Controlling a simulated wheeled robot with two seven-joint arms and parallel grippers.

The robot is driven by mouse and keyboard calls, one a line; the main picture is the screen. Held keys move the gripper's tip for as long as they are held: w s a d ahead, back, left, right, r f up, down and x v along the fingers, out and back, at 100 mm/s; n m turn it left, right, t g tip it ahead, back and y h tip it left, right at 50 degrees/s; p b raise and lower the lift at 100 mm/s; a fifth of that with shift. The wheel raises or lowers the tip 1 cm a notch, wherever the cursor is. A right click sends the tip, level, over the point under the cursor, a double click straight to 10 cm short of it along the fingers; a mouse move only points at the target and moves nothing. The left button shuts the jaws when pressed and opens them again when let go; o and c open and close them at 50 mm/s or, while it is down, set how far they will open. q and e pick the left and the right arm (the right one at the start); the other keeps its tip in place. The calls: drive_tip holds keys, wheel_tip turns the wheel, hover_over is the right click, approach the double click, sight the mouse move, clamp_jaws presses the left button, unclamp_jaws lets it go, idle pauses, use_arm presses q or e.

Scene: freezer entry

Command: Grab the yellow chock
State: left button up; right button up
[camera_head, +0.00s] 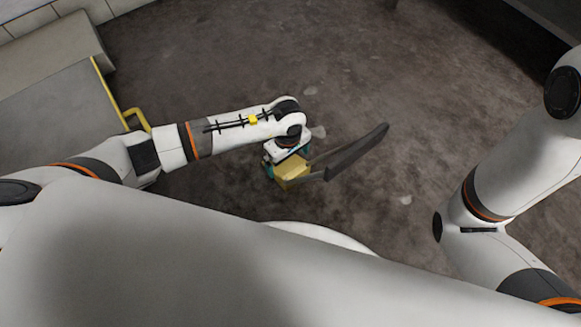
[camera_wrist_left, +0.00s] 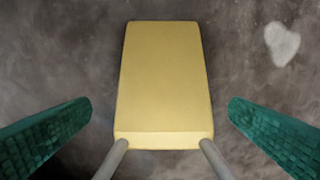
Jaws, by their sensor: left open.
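The yellow chock (camera_head: 293,170) lies on the dark floor in the head view, partly hidden by my left gripper (camera_head: 281,163). In the left wrist view the yellow chock (camera_wrist_left: 163,80) fills the middle, its long side running up the picture. Two grey rods (camera_wrist_left: 113,158) meet its near end. The green fingers of my left gripper (camera_wrist_left: 160,112) are spread wide, one on each side of the chock and apart from it. Nothing is held. My right arm shows at the right of the head view, but its gripper is not visible.
A long dark bar (camera_head: 355,153) extends from beside the chock toward the upper right. A grey platform (camera_head: 65,105) with yellow edging and a yellow handle (camera_head: 135,115) stands at the left. The floor (camera_head: 400,90) beyond the bar is mostly clear.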

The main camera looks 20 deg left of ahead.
sight(289, 166)
use_arm(q)
wheel_tip(289, 166, down, 5)
drive_tip(key=b, duration=0.4)
drive_tip(key=shift+w+d, duration=0.1)
drive_tip(key=shift+d, duration=0.05)
drive_tip(key=shift+r, duration=0.15)
drive_tip(key=c, duration=1.3)
